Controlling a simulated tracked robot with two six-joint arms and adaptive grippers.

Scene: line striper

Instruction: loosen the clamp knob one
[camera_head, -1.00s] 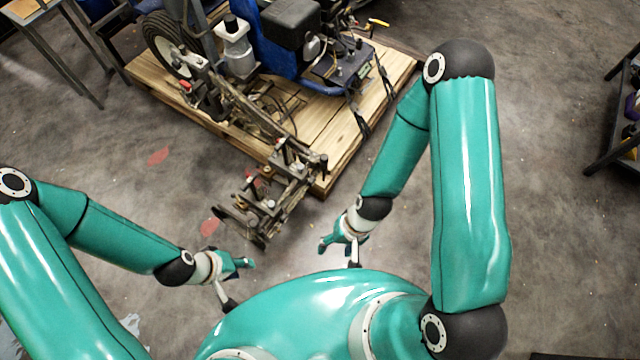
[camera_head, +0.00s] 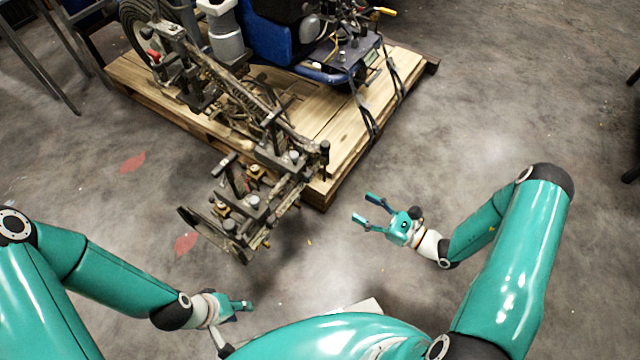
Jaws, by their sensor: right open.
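The line striper (camera_head: 292,45) stands on a wooden pallet (camera_head: 340,140) at the top of the head view. Its dark metal bracket assembly (camera_head: 262,195) juts out past the pallet's near corner, with several small knobs and levers on it. I cannot tell which of these is clamp knob one. My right gripper (camera_head: 367,208) is open and empty, to the right of the bracket and apart from it, its fingers pointing left. My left gripper (camera_head: 247,306) is below the bracket, near my body, clear of it. Its fingers are seen edge-on, so the jaw gap is unclear.
Black straps or cables (camera_head: 370,112) hang over the pallet's right side. A metal-legged table (camera_head: 58,70) stands at the upper left. Red marks (camera_head: 187,242) lie on the concrete floor. The floor between the bracket and my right gripper is clear.

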